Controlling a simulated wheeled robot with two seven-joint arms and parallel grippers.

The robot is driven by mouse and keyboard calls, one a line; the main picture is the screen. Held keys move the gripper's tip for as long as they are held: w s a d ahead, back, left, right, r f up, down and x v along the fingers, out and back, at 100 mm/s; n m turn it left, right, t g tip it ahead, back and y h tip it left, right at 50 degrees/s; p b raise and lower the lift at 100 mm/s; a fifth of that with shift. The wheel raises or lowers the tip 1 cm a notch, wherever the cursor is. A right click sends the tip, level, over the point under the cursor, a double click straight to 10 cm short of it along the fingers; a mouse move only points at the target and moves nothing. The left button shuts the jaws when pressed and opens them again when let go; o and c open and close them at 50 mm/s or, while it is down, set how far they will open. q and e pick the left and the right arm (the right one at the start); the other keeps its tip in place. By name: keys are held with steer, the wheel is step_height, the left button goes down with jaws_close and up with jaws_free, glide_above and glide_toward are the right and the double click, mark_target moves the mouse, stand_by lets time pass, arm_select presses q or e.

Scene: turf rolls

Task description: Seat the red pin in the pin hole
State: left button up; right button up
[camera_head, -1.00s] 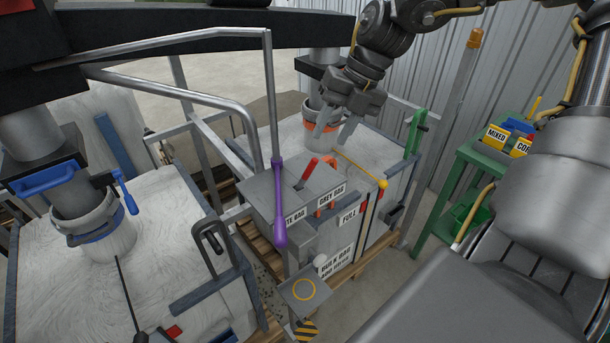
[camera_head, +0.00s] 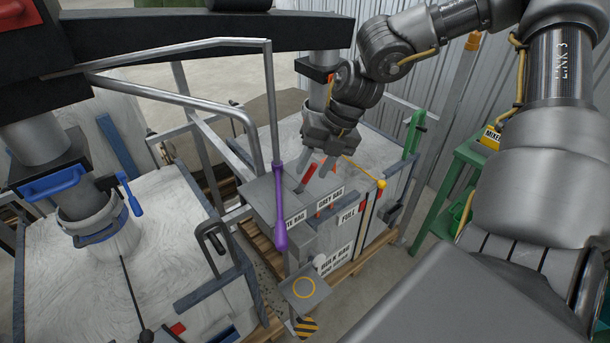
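A red handle (camera_head: 310,173) stands on top of the grey control box (camera_head: 262,190), by the "GREY BAG" label. I cannot tell for sure whether it is the red pin. My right gripper (camera_head: 312,183) reaches down over the box with its fingers apart, one on each side of the red handle. I cannot tell whether they touch it. A small red piece (camera_head: 177,328) shows at the lower left. I cannot make out a pin hole. My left gripper is not in view.
A purple-gripped lever (camera_head: 280,205) hangs in front of the box. Large white bags (camera_head: 170,230) stand left and behind. A green rack (camera_head: 463,175) is at right, partly behind my arm.

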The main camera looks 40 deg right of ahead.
mark_target(305, 180)
steer(key=shift+p+x, duration=0.3)
steer(key=shift+x, duration=1.05)
steer(key=shift+w, duration=0.1)
jaws_close()
